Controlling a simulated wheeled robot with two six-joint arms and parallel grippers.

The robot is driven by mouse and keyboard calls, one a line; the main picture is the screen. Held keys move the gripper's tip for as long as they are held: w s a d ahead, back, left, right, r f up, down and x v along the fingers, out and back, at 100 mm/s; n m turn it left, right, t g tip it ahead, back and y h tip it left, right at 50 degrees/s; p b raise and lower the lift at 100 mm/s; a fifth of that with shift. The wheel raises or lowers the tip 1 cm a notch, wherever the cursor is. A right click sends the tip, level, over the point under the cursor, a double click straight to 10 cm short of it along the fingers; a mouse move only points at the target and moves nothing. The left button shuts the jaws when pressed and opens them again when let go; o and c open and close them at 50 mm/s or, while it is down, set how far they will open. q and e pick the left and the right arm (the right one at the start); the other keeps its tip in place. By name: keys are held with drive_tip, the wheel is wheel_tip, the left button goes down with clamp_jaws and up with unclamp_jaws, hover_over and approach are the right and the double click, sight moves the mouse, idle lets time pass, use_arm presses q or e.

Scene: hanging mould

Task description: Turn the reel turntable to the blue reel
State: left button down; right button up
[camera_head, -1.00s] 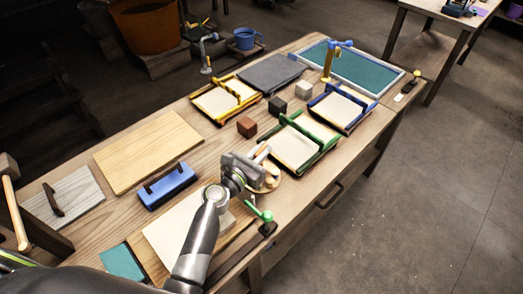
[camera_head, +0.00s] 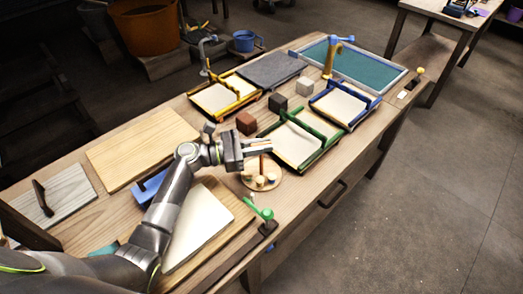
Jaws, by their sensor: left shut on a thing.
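The reel turntable (camera_head: 262,182) is a small round pale wooden disc on the bench, in front of the green-framed tray. Small pale and tan reels (camera_head: 260,181) stand on it. A reddish-brown upright post (camera_head: 262,164) rises from it. I cannot make out a blue reel. My left gripper (camera_head: 265,146) is right above the turntable, its fingers pointing right. It is shut at the top of the post. The fingers partly hide the contact. My right gripper is not in view.
A green-knobbed lever (camera_head: 266,214) stands at the front edge. Brown (camera_head: 246,123), dark (camera_head: 277,104) and pale (camera_head: 304,86) cubes lie between the trays.

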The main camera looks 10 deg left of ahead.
use_arm(q)
drive_tip(key=m+g+b, duration=0.1)
drive_tip(key=g, duration=0.1)
drive_tip(key=m+g+h+b, duration=0.1)
drive_tip(key=m+g+b, duration=0.1)
drive_tip(key=g, duration=0.1)
drive_tip(key=shift+w+f+m+g+h, duration=0.1)
drive_tip(key=shift+f+m+g+h, duration=0.1)
drive_tip(key=shift+m+g+h, duration=0.1)
drive_tip(key=m+g+b, duration=0.2)
drive_tip(key=g, duration=0.1)
drive_tip(key=m+g+b, duration=0.2)
drive_tip(key=g+b, duration=0.1)
drive_tip(key=g, duration=0.1)
drive_tip(key=shift+m+y+b, duration=0.3)
drive_tip(key=shift+m+y, duration=0.1)
drive_tip(key=shift+g+b, duration=0.35)
drive_tip(key=shift+g, duration=0.15)
drive_tip(key=shift+m+g+y+b, duration=0.3)
drive_tip(key=shift+m+g+b, duration=0.1)
drive_tip(key=shift+m, duration=0.1)
drive_tip(key=shift+r+m+g+b, duration=0.1)
drive_tip(key=shift+m+g+b, duration=0.2)
drive_tip(key=shift+g+b, duration=0.1)
drive_tip(key=shift+y, duration=0.3)
drive_tip(key=c, duration=1.5)
unclamp_jaws()
